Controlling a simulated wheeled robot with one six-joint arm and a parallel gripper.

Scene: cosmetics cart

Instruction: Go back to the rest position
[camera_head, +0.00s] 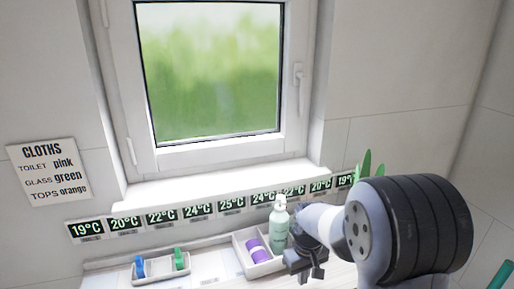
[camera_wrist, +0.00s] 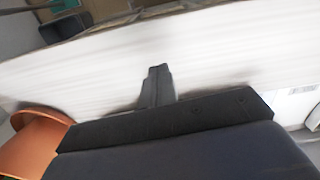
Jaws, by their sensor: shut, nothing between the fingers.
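My gripper (camera_head: 306,270) hangs at the end of my arm at the lower right of the head view, just right of the pale green pump bottle (camera_head: 279,224). In the wrist view my gripper (camera_wrist: 158,72) has its fingers together over a bare white surface (camera_wrist: 220,50), with nothing between them. The surface looks blurred. I cannot tell how far the gripper is above it.
A white tray (camera_head: 238,248) holds a purple item (camera_head: 257,250). A smaller tray (camera_head: 160,278) holds a blue and a green item. A window (camera_head: 210,70) and sill stand behind. An orange rounded object (camera_wrist: 32,145) is at the wrist view's lower left.

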